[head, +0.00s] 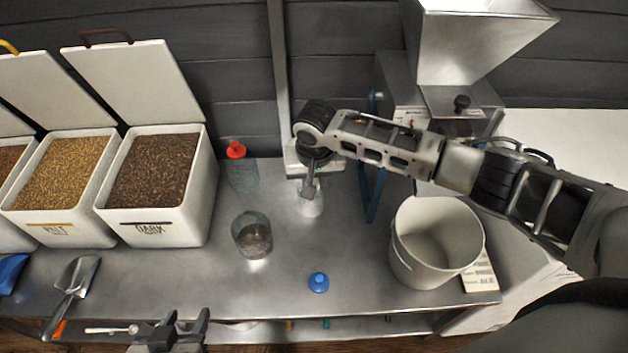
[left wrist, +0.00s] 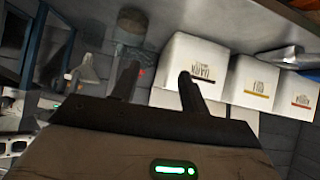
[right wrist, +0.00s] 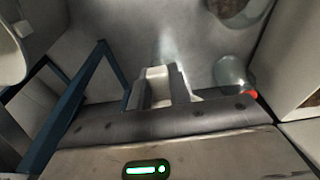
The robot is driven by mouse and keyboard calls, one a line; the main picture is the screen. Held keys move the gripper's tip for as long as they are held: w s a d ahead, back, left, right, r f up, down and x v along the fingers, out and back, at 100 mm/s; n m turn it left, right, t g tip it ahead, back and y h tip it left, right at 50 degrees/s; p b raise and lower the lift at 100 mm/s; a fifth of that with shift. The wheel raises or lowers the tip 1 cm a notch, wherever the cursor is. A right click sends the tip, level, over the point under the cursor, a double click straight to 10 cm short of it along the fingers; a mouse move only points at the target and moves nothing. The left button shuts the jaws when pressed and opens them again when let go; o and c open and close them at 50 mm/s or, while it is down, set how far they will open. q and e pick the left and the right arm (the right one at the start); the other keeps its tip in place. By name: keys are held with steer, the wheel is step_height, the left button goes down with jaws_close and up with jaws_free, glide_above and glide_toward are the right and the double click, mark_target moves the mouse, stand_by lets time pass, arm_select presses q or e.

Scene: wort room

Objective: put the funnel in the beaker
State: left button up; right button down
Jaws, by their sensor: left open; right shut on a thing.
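A small pale thing, which looks like the funnel (head: 313,207), is held in my right gripper (head: 309,188) above the steel bench. It shows as a pale block between the fingers in the right wrist view (right wrist: 158,73); its full shape is hidden. The clear glass beaker (head: 252,236), with something brownish in or behind its lower part, stands on the bench left of the right gripper, apart from it. The beaker's edge shows at the top of the right wrist view (right wrist: 240,8). My left gripper (head: 182,323) is open and empty at the front edge.
A red-topped glass flask (head: 243,175) stands behind the beaker. Grain bins (head: 150,225) and a metal scoop (head: 75,280) are on the left. A blue stopper (head: 318,282) lies in front. A white bucket (head: 408,262) and a mill (head: 470,50) are right.

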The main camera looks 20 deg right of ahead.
step_height(320, 180, down, 2)
steer(key=shift+b, duration=1)
step_height(320, 180, down, 6)
steer(key=b, duration=0.2)
steer(key=shift+f, duration=0.15)
steer(key=c, duration=1.2)
jaws_free()
